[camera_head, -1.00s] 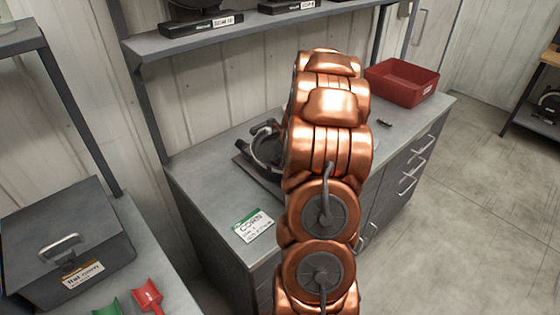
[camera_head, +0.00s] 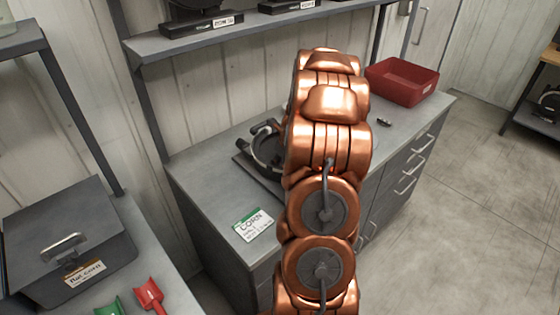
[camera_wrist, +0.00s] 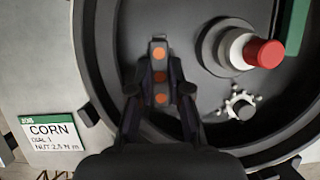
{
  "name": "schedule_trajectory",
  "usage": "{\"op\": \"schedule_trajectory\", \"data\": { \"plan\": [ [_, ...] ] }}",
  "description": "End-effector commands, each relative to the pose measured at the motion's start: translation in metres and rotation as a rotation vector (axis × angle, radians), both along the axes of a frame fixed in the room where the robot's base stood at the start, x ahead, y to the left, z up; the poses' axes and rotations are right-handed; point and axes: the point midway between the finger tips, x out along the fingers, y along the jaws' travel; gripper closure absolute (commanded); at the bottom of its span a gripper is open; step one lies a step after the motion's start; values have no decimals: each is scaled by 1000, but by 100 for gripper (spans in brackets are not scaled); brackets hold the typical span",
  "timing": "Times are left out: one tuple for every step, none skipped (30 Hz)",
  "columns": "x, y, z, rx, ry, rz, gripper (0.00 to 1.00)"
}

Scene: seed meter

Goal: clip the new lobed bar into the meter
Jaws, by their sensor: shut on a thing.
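In the wrist view, my gripper (camera_wrist: 160,90) is shut on a narrow dark bar with orange round spots (camera_wrist: 159,54), seemingly the lobed bar. The bar is over the dark round interior of the meter (camera_wrist: 91,50), left of its centre. I cannot tell whether it touches the meter. A pale hub with a red cap (camera_wrist: 264,53) is right of the bar, with a small white star-shaped knob (camera_wrist: 240,106) below it. In the head view, the meter (camera_head: 262,150) is on the counter, partly hidden by my copper arm, which also hides my gripper.
A CORN card (camera_head: 254,225) lies on the counter (camera_head: 205,180), near the front left. A red bin (camera_head: 402,82) stands at the back right, with a small dark item (camera_head: 384,122) before it. A grey box (camera_head: 65,245) and red scoop (camera_head: 150,296) are on the left bench.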

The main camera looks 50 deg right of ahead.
Motion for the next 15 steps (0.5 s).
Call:
{"op": "schedule_trajectory", "data": {
  "plan": [
    [-1,1,-2,2,3,1,100],
    [-1,1,-2,3,3,0,100],
    [-1,1,-2,3,3,0,100],
    [-1,1,-2,3,3,0,80],
    [-1,1,-2,3,3,0,77],
    [-1,1,-2,3,3,0,73],
    [-1,1,-2,3,3,0,70],
    [-1,1,-2,3,3,0,67],
    [-1,1,-2,3,4,0,62],
    [-1,1,-2,3,4,0,59],
    [-1,1,-2,3,4,0,56],
    [-1,1,-2,3,3,0,53],
    [-1,1,-2,3,3,0,53],
    [-1,1,-2,3,3,0,53],
    [-1,1,-2,3,3,1,53]
  ]
}}
